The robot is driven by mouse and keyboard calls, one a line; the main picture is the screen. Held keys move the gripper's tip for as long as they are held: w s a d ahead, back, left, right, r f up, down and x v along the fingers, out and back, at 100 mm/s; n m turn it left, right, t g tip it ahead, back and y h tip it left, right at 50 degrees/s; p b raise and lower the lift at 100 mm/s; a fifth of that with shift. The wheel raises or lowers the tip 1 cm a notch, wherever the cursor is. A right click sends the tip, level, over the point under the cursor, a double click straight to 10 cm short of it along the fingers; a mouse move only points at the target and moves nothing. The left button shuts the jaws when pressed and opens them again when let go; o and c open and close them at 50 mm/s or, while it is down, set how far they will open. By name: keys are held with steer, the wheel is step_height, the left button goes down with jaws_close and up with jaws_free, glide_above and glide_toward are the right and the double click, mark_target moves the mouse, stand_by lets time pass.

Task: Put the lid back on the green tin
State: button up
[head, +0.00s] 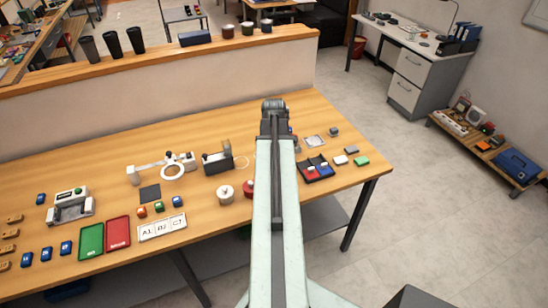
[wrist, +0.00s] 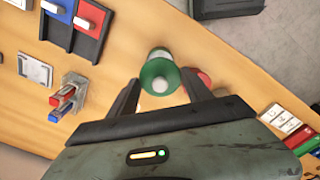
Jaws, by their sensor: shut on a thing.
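My gripper (wrist: 160,88) is shut on the green lid (wrist: 150,73), a round green disc with a pale knob, seen from above between the two fingers in the wrist view. A pale, greenish-grey round part (wrist: 158,53) shows just beyond the lid. I take it for the tin, but the lid covers much of it, and I cannot tell if the two touch. In the head view my arm's end (head: 273,112) is over the table, and the arm hides the lid and the green tin.
A red tin (head: 248,188) and a cream tin (head: 226,193) stand left of my arm. A tray with red and blue blocks (head: 304,175) is to its right. A magnifier stand (head: 172,172) and dark device (head: 215,163) are behind left. The table's right edge is near.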

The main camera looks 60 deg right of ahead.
steer(key=shift+s+f+b, duration=0.15)
steer(key=shift+f+b, duration=0.55)
steer(key=shift+b, duration=0.5)
step_height(320, 180, down, 5)
steer(key=b, duration=0.4)
steer(key=shift+r+b, duration=0.15)
steer(key=shift+b, duration=0.2)
stand_by(0.7)
steer(key=o, duration=1.4)
steer(key=o, duration=0.4)
steer(key=shift+c, duration=0.2)
